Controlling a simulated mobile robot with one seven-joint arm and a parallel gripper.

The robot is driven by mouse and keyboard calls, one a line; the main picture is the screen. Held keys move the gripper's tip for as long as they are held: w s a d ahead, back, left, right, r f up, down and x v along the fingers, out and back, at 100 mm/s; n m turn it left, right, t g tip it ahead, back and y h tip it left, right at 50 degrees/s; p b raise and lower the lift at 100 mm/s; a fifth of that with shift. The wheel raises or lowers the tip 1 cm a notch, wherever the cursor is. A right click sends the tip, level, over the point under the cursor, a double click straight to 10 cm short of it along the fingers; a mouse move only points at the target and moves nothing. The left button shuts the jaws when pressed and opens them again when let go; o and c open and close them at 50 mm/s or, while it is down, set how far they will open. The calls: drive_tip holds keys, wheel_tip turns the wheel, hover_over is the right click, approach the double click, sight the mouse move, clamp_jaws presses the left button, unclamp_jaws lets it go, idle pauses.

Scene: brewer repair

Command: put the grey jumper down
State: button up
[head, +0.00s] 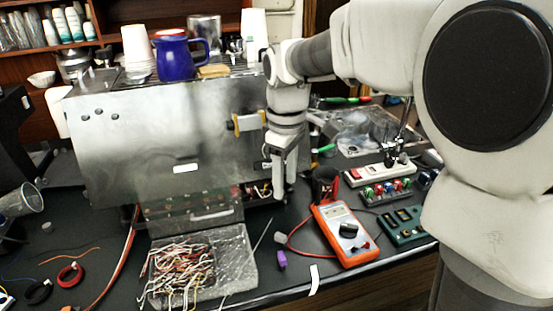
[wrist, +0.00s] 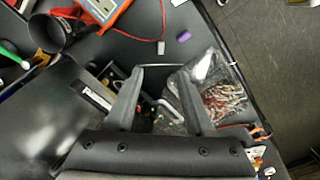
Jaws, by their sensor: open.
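A small grey block, which I take as the grey jumper (head: 279,238), lies on the dark bench in front of the brewer, close to the red lead. It also shows in the wrist view (wrist: 161,47), beyond my fingertips, near a purple block (wrist: 183,37). My gripper (head: 279,192) points down above the bench, right by the front of the steel brewer (head: 150,150). In the wrist view its two fingers (wrist: 160,75) are apart, with nothing held between them. The grey block is clear of both fingers.
A clear tray (head: 246,262) of tangled wires lies at the bench front. An orange multimeter (head: 345,235) and a dark cup (head: 325,184) stand right of my gripper. A thin rod (head: 262,234) lies beside the tray. A blue jug (head: 174,58) stands on the brewer.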

drive_tip(key=b, duration=0.2)
hover_over(281, 235)
wheel_tip(281, 235, down, 12)
drive_tip(key=shift+d+f, duration=0.1)
drive_tip(key=shift+d, duration=0.05)
drive_tip(key=shift+f, duration=2.75)
clamp_jaws()
